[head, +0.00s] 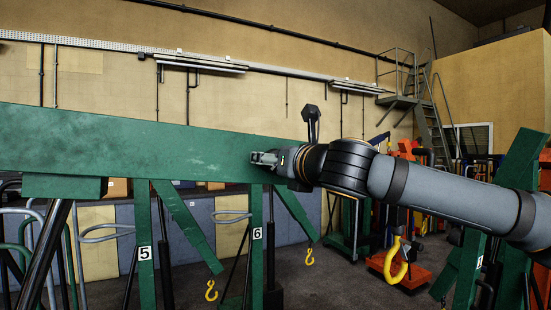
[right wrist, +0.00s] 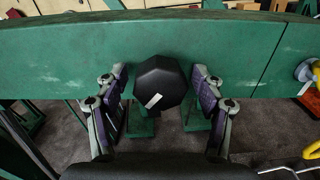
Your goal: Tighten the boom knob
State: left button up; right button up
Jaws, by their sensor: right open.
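The boom is a long green beam (head: 110,145) running across the head view, and its green face (right wrist: 60,60) fills the upper part of the right wrist view. The boom knob (right wrist: 160,82) is a black, many-sided knob with a short white mark, in front of the beam face. My right gripper (head: 264,158) is at the beam in the head view. In the right wrist view my right gripper (right wrist: 160,76) is open, with one finger on each side of the knob and a visible gap on both sides. I cannot make out the knob in the head view. My left gripper is not in view.
Green posts numbered 5 (head: 145,252) and 6 (head: 257,233) stand under the beam. Yellow hooks (head: 211,291) hang below. A larger yellow hook (head: 397,262) hangs below my right arm.

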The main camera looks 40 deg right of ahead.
jog(key=c, duration=1.2)
jog(key=shift+o, duration=0.2)
